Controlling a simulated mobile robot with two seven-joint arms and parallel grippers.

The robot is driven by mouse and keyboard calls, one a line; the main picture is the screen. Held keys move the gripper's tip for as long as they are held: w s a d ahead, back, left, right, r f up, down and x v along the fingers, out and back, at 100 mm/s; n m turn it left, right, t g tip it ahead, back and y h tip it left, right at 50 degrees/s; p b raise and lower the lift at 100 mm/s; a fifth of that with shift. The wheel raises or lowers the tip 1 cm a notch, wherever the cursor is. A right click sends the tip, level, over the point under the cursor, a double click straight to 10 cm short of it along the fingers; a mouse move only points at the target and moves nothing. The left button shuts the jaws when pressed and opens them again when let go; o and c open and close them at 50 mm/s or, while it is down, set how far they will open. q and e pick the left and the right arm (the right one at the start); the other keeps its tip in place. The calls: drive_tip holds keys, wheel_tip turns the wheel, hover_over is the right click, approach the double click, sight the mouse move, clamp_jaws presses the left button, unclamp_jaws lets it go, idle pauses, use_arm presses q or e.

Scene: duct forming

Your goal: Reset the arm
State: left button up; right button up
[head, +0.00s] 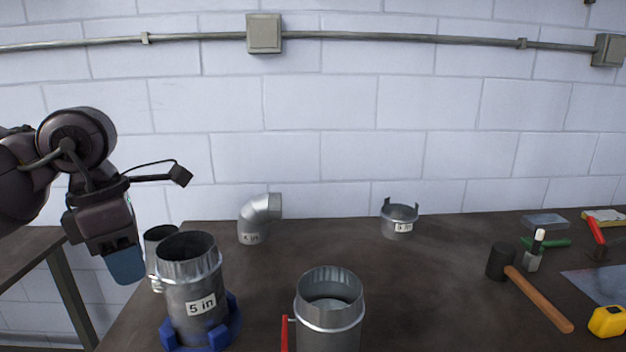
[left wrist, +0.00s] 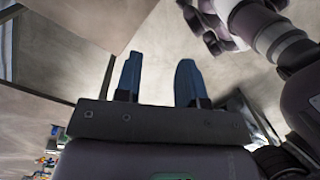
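My left arm comes in from the left in the head view, with its gripper (head: 125,266) pointing down above the left end of the workbench. In the left wrist view the two blue fingers of this gripper (left wrist: 160,65) stand apart with nothing between them. A metal duct marked "5 in" (head: 195,287) stands upright in a blue ring base (head: 229,325), just right of and below the gripper, apart from it. My right gripper shows in neither view.
On the workbench (head: 420,285) are a metal elbow (head: 257,219), a short collar (head: 398,222), an open duct (head: 330,318) at the front, a mallet (head: 535,295) and a yellow tape measure (head: 607,321). Another duct (head: 156,240) stands behind the "5 in" one.

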use_arm(q)
drive_tip(key=s+d+f+n+h, duration=0.1)
drive_tip(key=s+d+n+h, duration=0.2)
drive_tip(key=d+h, duration=0.55)
drive_tip(key=s+d+f+n+h, duration=0.1)
drive_tip(key=s+d+n+h, duration=0.1)
drive_tip(key=d+h, duration=0.65)
drive_tip(key=w+a+f+n+t+y, duration=0.2)
drive_tip(key=w+a+n+t+y, duration=0.15)
drive_tip(key=n+t, duration=0.75)
drive_tip(key=w+a+f+n+t+y, duration=0.25)
drive_tip(key=a+n+t, duration=0.25)
drive_tip(key=n+t, duration=0.5)
drive_tip(key=s+a+f+n+g+y, duration=0.35)
drive_tip(key=a+f+n+y, duration=0.45)
drive_tip(key=f+n+y, duration=0.5)
drive_tip(key=s+a+f+n+g, duration=0.2)
drive_tip(key=s+f+n+g, duration=0.2)
drive_tip(key=s+f+g, duration=0.55)
drive_tip(key=s+a+f+n+g, duration=0.2)
drive_tip(key=s+f+n+g, duration=0.4)
drive_tip(key=s, duration=0.7)
drive_tip(key=w+f+m+t, duration=0.2)
drive_tip(key=w+f+t, duration=0.5)
drive_tip(key=f+t, duration=0.2)
drive_tip(key=shift+w+d+f+m, duration=0.25)
drive_tip(key=shift+w+m, duration=0.15)
